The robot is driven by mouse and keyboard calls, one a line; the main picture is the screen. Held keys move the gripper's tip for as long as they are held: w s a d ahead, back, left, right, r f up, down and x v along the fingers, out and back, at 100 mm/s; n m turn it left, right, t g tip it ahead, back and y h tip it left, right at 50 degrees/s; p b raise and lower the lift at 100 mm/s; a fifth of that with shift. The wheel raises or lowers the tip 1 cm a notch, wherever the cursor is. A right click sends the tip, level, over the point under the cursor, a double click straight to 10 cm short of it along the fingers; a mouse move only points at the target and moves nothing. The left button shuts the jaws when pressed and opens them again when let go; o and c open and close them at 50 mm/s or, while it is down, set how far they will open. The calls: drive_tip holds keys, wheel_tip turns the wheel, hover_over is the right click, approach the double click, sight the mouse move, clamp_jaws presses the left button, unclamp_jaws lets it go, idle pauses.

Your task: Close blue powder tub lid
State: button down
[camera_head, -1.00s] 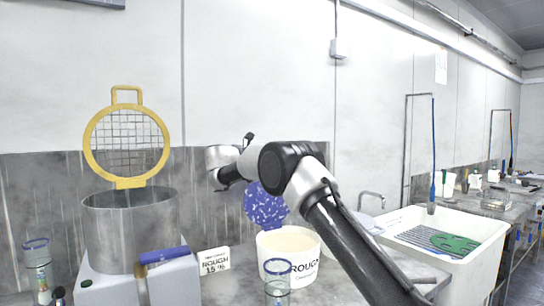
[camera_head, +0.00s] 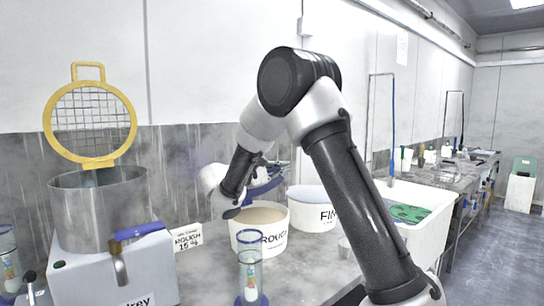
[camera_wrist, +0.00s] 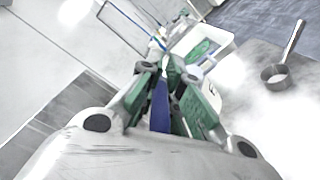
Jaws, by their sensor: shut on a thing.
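The white powder tub marked ROUGH (camera_head: 272,240) stands open on the bench, with tan powder (camera_head: 260,215) inside. Its blue lid (camera_head: 264,188) shows almost edge-on, tilted above the tub's back rim and partly hidden by my arm. My gripper (camera_head: 276,170) is at the lid, just above the tub. In the wrist view my gripper (camera_wrist: 172,78) has its green-padded fingers closed on the narrow blue edge of the lid (camera_wrist: 160,106). The exact contact is partly hidden.
A white tub marked FINE (camera_head: 318,216) stands right behind the open tub. A metal pot (camera_head: 98,215) with a yellow sieve (camera_head: 92,125), a ROUGH sign (camera_head: 187,237) and a clear cylinder (camera_head: 250,275) stand nearby. A white sink (camera_head: 432,225) lies to the right.

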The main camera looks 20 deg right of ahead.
drive_tip(key=shift+s+d+f, duration=0.2)
drive_tip(key=shift+s+f, duration=0.4)
drive_tip(key=shift+f, duration=0.25)
drive_tip(key=shift+s+d+f, duration=0.2)
drive_tip(key=shift+s+f, duration=0.35)
drive_tip(key=shift+f, duration=0.3)
drive_tip(key=c, duration=1.5)
unclamp_jaws()
drive_tip(key=shift+a, duration=0.1)
drive_tip(key=v, duration=1.2)
